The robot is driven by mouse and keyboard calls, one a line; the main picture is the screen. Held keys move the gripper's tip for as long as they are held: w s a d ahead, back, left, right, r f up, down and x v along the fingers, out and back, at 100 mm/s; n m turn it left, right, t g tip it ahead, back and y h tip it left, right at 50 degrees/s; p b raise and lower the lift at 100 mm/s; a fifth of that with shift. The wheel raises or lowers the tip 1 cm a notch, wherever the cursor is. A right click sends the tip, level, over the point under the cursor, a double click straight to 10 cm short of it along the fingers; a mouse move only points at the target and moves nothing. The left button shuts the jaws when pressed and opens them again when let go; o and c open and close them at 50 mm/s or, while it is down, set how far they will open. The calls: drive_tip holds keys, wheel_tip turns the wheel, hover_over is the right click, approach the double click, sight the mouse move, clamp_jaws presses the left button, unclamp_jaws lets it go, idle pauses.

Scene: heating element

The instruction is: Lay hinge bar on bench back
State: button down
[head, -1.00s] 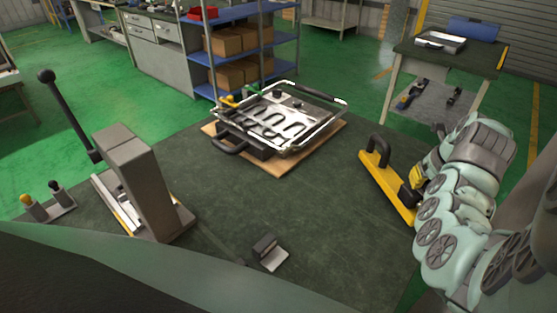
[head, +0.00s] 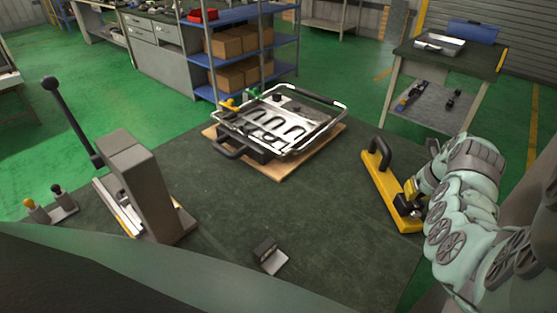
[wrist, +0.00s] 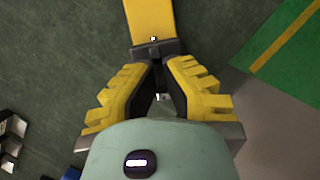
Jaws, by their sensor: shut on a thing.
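The hinge bar, a yellow bar (head: 385,191) with a black arched handle (head: 378,156) at its far end, is at the right side of the dark bench top. I cannot tell whether it touches the surface. My gripper (head: 409,203) is shut on the black block at the bar's near end. In the wrist view the yellow bar (wrist: 151,20) runs away from my gripper (wrist: 160,82), whose yellow fingers close on the black part (wrist: 156,50). The fingers partly hide the gripped spot.
A metal-framed heating element fixture (head: 280,120) sits on a wooden board (head: 284,172) at the bench back. A grey press with a lever (head: 145,185) stands at left. A small metal block (head: 270,254) lies near the front. The bench middle is clear.

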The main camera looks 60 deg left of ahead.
drive_tip(key=c, duration=1.1)
unclamp_jaws()
drive_tip(key=shift+d, duration=0.1)
drive_tip(key=shift+c, duration=0.2)
drive_tip(key=p+v, duration=0.2)
drive_tip(key=v, duration=1)
drive_tip(key=shift+w, duration=0.1)
